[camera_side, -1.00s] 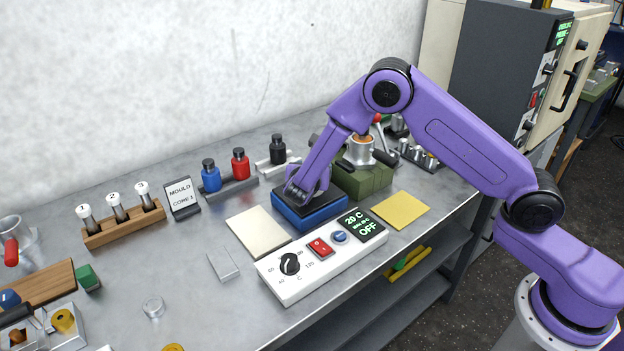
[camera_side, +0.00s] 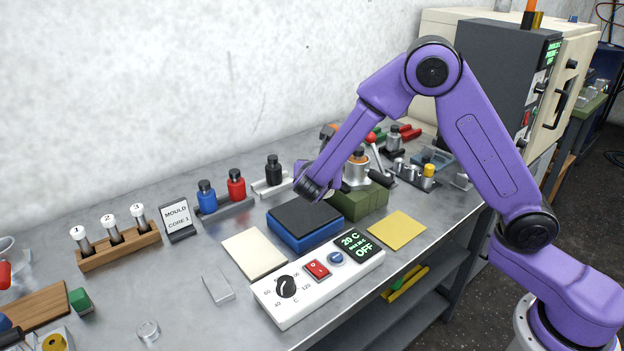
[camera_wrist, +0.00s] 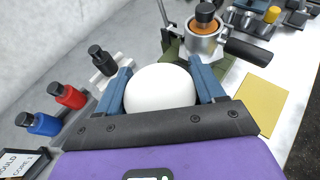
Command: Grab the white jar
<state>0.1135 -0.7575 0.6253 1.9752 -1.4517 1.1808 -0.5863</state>
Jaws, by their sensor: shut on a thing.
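A smooth white rounded thing, which looks like the top of the white jar (camera_wrist: 160,88), sits between the two blue-grey fingers of my gripper (camera_wrist: 162,86) in the wrist view. My gripper is shut on it. In the side view my gripper (camera_side: 310,188) is up in the air near the back edge of a blue block with a dark top (camera_side: 305,226). The jar cannot be made out in the side view; the gripper and arm seem to hide it.
A green block with a metal pot (camera_side: 357,168) stands just right of my gripper. Black (camera_side: 274,171), red (camera_side: 236,185) and blue (camera_side: 206,197) bottles stand to the left. A white control box (camera_side: 318,283), a cream pad (camera_side: 254,253) and a yellow pad (camera_side: 397,231) lie in front.

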